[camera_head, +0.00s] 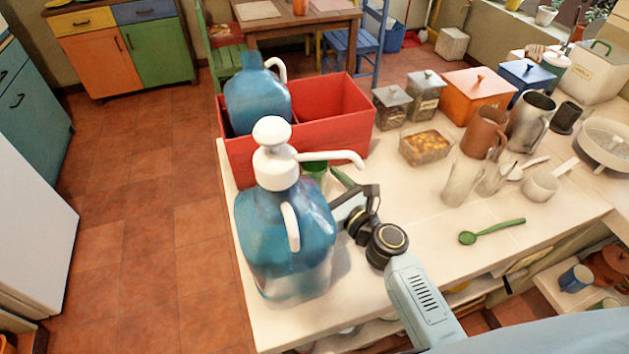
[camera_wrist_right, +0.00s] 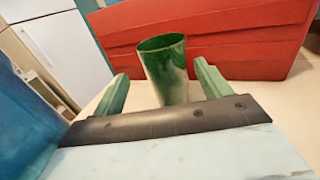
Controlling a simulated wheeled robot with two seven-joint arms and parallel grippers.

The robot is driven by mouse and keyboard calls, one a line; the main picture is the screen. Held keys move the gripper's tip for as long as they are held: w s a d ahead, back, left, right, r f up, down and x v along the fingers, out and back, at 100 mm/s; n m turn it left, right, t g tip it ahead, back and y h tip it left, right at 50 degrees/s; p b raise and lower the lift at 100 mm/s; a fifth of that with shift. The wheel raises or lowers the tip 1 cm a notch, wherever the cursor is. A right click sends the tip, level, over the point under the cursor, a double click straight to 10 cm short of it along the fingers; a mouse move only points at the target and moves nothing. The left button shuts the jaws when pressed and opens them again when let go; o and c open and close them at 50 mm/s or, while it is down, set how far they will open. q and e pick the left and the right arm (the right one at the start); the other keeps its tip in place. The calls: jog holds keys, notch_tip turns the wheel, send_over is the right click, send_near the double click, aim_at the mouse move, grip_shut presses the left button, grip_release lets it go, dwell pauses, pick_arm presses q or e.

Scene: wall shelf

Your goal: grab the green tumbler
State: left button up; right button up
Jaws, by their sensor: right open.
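The green tumbler (camera_head: 314,168) stands on the white counter in front of the red crate, partly hidden behind the blue pump jug in the head view. In the right wrist view the tumbler (camera_wrist_right: 165,70) is upright, its open rim showing and its base hidden by my gripper's dark palm. My right gripper (camera_head: 341,184) reaches in low from the right, beside the jug. Its green fingers (camera_wrist_right: 161,80) are open, one to each side of the tumbler in the picture, with a gap on both sides. My left gripper is out of view.
The large blue jug with a white pump (camera_head: 285,235) stands close to my right gripper. The red crate (camera_head: 340,105) behind holds another blue jug (camera_head: 258,95). A food container (camera_head: 426,147), glasses (camera_head: 462,182) and a green spoon (camera_head: 492,231) lie to the right.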

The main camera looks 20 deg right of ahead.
aim_at(308, 165)
jog(key=shift+d+r+x, duration=0.1)
jog(key=shift+d+x, duration=0.05)
jog(key=shift+x, duration=1.4)
jog(key=shift+d+r+x, duration=0.1)
jog(key=shift+d+x, duration=0.1)
jog(key=shift+x, duration=1.3)
jog(key=shift+w, duration=0.1)
jog(key=c, duration=1.2)
jog(key=shift+o, duration=0.2)
jog(key=shift+r, duration=0.1)
